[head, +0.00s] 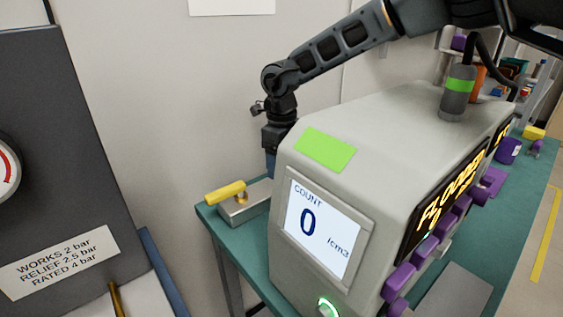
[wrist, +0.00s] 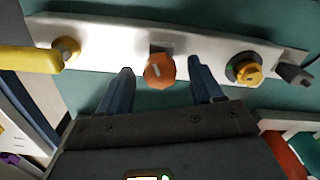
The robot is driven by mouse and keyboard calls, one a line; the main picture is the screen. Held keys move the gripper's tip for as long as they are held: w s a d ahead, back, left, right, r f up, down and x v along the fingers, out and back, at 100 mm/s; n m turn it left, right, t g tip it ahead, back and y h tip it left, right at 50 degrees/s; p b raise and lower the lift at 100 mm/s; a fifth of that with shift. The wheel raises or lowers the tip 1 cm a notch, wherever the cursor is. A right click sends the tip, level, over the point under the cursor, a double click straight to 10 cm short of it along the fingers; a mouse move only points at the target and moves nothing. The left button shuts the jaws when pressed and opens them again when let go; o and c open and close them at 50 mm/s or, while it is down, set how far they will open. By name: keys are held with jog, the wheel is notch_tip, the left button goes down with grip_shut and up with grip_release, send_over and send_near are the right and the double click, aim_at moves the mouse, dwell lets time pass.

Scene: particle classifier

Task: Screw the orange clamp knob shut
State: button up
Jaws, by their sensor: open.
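The orange clamp knob (wrist: 159,71) is faceted, with a pale mark on its face. It sits at the middle of a pale metal panel (wrist: 110,38) in the wrist view. My gripper (wrist: 162,76) is open, with one dark blue finger on each side of the knob and a visible gap to each. Whether the fingers reach the knob's depth I cannot tell. In the head view my arm reaches behind the grey counter box (head: 350,150); the fingertips and the knob are hidden there.
A yellow lever (wrist: 30,59) is left of the knob. A yellow and black dial (wrist: 245,70) and a dark connector (wrist: 294,74) are right of it. The counter box stands on a green bench (head: 262,247) and reads 0. Purple knobs (head: 399,279) line its side.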

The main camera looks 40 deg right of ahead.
jog(key=c, duration=1.1)
jog(key=shift+r+m+p, duration=0.1)
jog(key=shift+m+p, duration=0.35)
jog(key=shift+m, duration=0.45)
jog(key=shift+m+p, duration=0.4)
jog(key=shift+m, duration=0.9)
jog(key=o, duration=1.1)
notch_tip(320, 180, up, 7)
jog(key=shift+r, duration=0.3)
